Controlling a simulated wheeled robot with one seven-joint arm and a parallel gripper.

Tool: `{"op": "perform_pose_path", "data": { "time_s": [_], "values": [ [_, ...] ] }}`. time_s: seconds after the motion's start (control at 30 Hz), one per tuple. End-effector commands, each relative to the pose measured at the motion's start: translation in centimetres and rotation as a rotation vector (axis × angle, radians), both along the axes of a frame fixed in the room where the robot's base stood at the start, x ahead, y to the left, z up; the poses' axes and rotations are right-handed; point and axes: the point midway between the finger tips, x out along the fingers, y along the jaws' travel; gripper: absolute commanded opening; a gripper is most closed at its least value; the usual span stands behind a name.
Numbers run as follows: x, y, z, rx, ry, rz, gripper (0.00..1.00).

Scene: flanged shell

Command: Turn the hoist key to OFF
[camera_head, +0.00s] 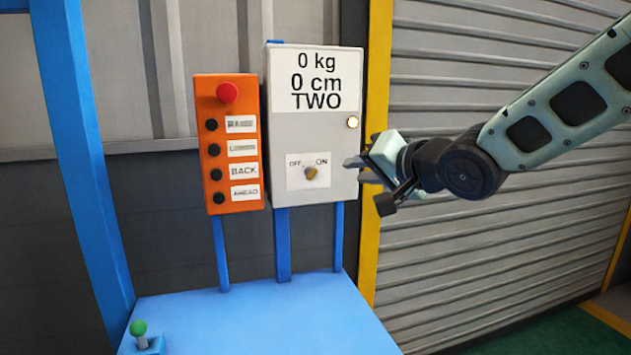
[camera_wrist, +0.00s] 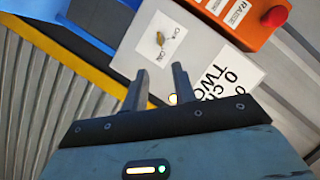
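The hoist key (camera_head: 311,173) is a small brass-coloured knob on a white plate marked OFF at left and ON at right. It sits low on the front of the grey control box (camera_head: 340,130) and appears tilted toward ON. My gripper (camera_head: 357,172) is to the right of the key, apart from it, at about the same height in the head view. In the wrist view the key (camera_wrist: 160,38) lies beyond the fingertips, a little to their left. My gripper's two fingers (camera_wrist: 160,78) stand apart with nothing between them. The box's display reads 0 kg, 0 cm, TWO.
An orange button panel (camera_head: 228,145) with a red knob (camera_head: 228,93) is left of the box. A small lit lamp (camera_head: 352,122) is on the box. Below is a blue table (camera_head: 260,315) with a green-topped lever (camera_head: 139,329). A yellow post (camera_head: 376,80) stands right of the box.

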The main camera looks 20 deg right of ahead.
Motion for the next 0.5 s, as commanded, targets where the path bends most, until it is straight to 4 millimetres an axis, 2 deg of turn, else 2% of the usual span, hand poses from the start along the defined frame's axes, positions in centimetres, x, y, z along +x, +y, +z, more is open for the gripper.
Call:
{"op": "perform_pose_path", "data": {
  "time_s": [0.5],
  "values": [
    [9.4,2.9,-2.9,-0.003,0.005,0.002,0.27]
  ]
}}
